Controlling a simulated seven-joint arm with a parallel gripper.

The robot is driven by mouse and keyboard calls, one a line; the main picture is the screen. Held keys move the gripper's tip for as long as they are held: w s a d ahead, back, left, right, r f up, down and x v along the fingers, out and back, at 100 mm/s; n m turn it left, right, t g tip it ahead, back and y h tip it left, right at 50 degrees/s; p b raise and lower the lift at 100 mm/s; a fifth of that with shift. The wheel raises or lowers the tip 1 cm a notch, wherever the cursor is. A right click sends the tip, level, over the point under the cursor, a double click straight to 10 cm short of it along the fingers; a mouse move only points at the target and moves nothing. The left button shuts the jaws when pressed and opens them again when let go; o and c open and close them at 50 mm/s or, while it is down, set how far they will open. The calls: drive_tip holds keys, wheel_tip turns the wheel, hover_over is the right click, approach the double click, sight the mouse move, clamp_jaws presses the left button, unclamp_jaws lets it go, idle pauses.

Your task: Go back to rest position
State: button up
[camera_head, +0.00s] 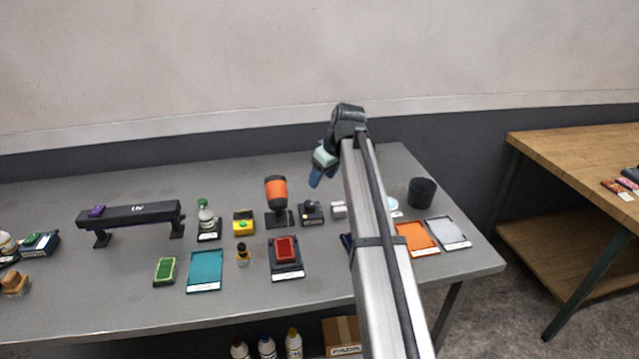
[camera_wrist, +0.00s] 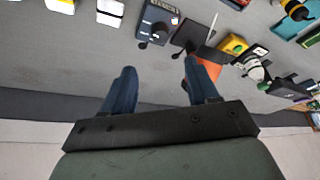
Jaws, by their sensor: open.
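My gripper (camera_head: 318,175) hangs above the back part of the grey table (camera_head: 130,286), at the end of my raised arm. In the wrist view my gripper (camera_wrist: 158,82) shows two blue fingers spread apart with nothing between them. The orange and black device (camera_head: 276,194) stands to the left of the gripper in the head view and lies partly behind the right finger in the wrist view (camera_wrist: 208,70). A small dark device (camera_head: 312,212) sits below the gripper in the head view. My arm hides part of the table's right side.
A black UV bar (camera_head: 132,214) stands at the left. A teal tray (camera_head: 205,272), a red pad (camera_head: 286,250), an orange tray (camera_head: 414,237) and a grey tray (camera_head: 448,232) lie along the front. A black cup (camera_head: 421,192) stands at the right. A wooden table (camera_head: 580,160) is farther right.

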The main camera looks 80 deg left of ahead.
drive_tip(key=shift+d+r, duration=0.1)
drive_tip(key=shift+r, duration=0.25)
idle(0.3)
